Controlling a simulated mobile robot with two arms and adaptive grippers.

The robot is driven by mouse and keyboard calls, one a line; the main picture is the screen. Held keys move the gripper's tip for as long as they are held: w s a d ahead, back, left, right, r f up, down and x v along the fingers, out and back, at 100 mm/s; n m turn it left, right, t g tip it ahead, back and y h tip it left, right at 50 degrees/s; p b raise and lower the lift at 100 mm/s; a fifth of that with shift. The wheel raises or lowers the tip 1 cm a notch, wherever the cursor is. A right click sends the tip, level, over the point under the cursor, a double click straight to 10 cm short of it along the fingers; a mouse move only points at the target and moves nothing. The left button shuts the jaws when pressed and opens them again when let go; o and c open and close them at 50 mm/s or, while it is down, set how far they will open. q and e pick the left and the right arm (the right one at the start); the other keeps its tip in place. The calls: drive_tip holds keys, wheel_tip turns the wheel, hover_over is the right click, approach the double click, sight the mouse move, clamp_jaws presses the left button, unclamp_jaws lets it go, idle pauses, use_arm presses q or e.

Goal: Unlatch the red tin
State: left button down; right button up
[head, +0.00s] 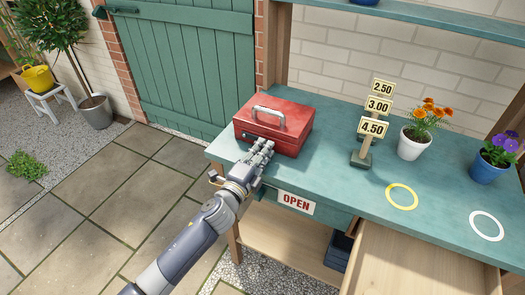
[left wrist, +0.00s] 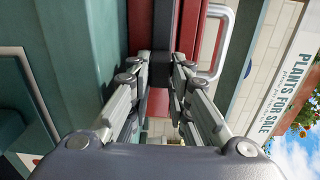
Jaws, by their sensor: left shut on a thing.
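The red tin (head: 290,112) stands shut on the left end of the teal bench, with a grey handle (head: 278,119) on its lid. My left gripper (head: 264,147) is at the tin's front face, its fingers shut on a small dark latch. In the left wrist view the fingers (left wrist: 160,75) close on the dark latch (left wrist: 161,70) against the red tin (left wrist: 191,40). The tin's handle shows there at the upper right. The latch is mostly hidden by the fingers in the head view. My right gripper is not in view.
On the teal bench (head: 335,172), right of the tin, are a price sign stand (head: 362,159), a white pot of orange flowers (head: 411,146), a blue pot of purple flowers (head: 484,171), a yellow ring (head: 390,199) and a white ring (head: 472,222).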

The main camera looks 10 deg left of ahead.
use_arm(q)
drive_tip(key=c, duration=1.5)
unclamp_jaws()
drive_tip(key=shift+f, duration=0.1)
